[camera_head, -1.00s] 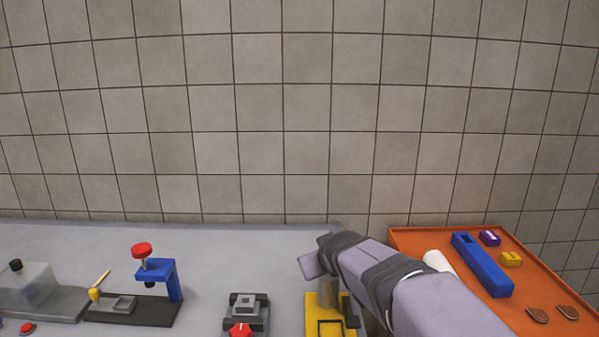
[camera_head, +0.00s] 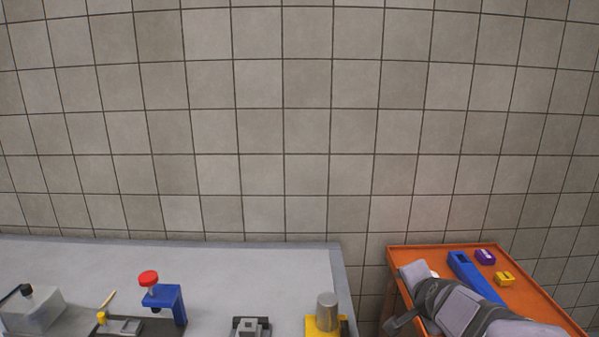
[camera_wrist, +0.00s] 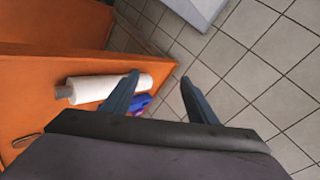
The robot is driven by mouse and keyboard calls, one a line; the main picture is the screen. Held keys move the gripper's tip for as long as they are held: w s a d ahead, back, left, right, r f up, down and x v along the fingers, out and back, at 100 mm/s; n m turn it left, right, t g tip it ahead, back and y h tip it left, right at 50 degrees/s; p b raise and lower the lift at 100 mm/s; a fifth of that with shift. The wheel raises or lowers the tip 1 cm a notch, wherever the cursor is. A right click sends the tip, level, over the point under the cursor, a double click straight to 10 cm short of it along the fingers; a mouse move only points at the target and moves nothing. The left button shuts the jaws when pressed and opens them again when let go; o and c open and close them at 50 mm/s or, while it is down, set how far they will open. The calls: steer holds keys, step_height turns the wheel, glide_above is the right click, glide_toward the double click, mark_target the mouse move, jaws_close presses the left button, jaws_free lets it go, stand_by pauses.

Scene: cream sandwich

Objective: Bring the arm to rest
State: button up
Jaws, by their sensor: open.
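My arm (camera_head: 460,308) lies low over the orange tray table at the right of the head view. My gripper (camera_wrist: 160,82) shows in the wrist view with two dark fingers spread apart and nothing between them. It points down past the orange table's edge, over the tiled floor.
The orange tray (camera_head: 435,252) holds a blue long block (camera_head: 474,277), a purple piece (camera_head: 485,257) and a yellow piece (camera_head: 505,279). A white roll (camera_wrist: 110,88) lies near the gripper. The grey table (camera_head: 240,268) carries a blue press (camera_head: 165,300) and a metal cylinder (camera_head: 327,312).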

steer(key=s+a+f+n+g+p, duration=0.2)
steer(key=s+a+n, duration=0.1)
steer(key=s, duration=0.3)
steer(key=s+a+f+n+g+y+p, duration=0.1)
steer(key=s+a+f+n+g+p, duration=0.1)
steer(key=s, duration=0.5)
steer(key=s+a+f+n+g+y+p, duration=0.1)
steer(key=s+a+f+n+g+p, duration=0.1)
steer(key=s+n, duration=0.4)
steer(key=shift+s+a+f+g, duration=0.2)
steer(key=shift+a+f+g, duration=0.7)
steer(key=shift+a, duration=0.4)
steer(key=s+f+n+g+p, duration=0.1)
steer(key=s+n+g, duration=0.1)
steer(key=s, duration=0.5)
steer(key=shift+s+f+n+h+p, duration=0.2)
steer(key=shift+s+n+h+p, duration=0.15)
steer(key=shift+n, duration=0.25)
